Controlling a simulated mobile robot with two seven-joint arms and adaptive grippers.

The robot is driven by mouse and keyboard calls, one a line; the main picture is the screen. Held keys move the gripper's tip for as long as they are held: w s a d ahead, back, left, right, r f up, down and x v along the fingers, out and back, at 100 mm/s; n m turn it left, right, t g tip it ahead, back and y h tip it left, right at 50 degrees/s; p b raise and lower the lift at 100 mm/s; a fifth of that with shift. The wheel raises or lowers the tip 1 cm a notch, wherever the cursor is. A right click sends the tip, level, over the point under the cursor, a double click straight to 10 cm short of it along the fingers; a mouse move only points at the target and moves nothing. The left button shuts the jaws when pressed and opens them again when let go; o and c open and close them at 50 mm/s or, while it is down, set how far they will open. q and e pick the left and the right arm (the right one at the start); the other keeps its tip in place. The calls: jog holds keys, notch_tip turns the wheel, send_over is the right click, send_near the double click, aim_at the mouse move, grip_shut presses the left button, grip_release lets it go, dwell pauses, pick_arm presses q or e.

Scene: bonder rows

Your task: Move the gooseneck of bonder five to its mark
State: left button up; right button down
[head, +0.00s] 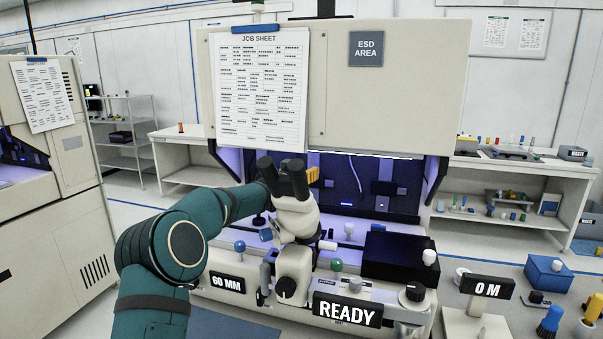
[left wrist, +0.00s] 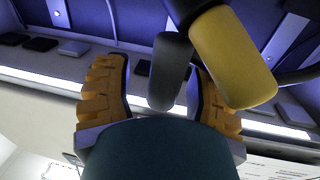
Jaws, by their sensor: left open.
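My left arm reaches past the microscope eyepieces (head: 284,178) into the lit bay of the bonder. Of my left gripper, only an orange ridged piece (head: 313,175) shows there. In the left wrist view the two orange fingers of my left gripper (left wrist: 160,85) stand apart. A dark grey rounded piece (left wrist: 168,72) lies across the gap between them; contact cannot be told. A yellow rounded piece (left wrist: 232,55) is beside it, partly over the right finger. These may be gooseneck parts, but I cannot be sure. A pale thin curved line (head: 355,192) shows inside the bay. No mark can be made out.
The bonder front carries a READY sign (head: 347,309), a 60 MM sign (head: 227,283) and several knobs. A black box (head: 400,257) stands on its right. A job sheet (head: 263,90) hangs above. Another machine (head: 55,190) stands left; a bench (head: 520,162) is behind right.

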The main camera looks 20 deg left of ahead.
pick_arm(q)
jog(key=shift+s, duration=0.1)
jog(key=s, duration=1.1)
jog(key=shift+s, duration=0.4)
jog(key=shift+a, duration=0.1)
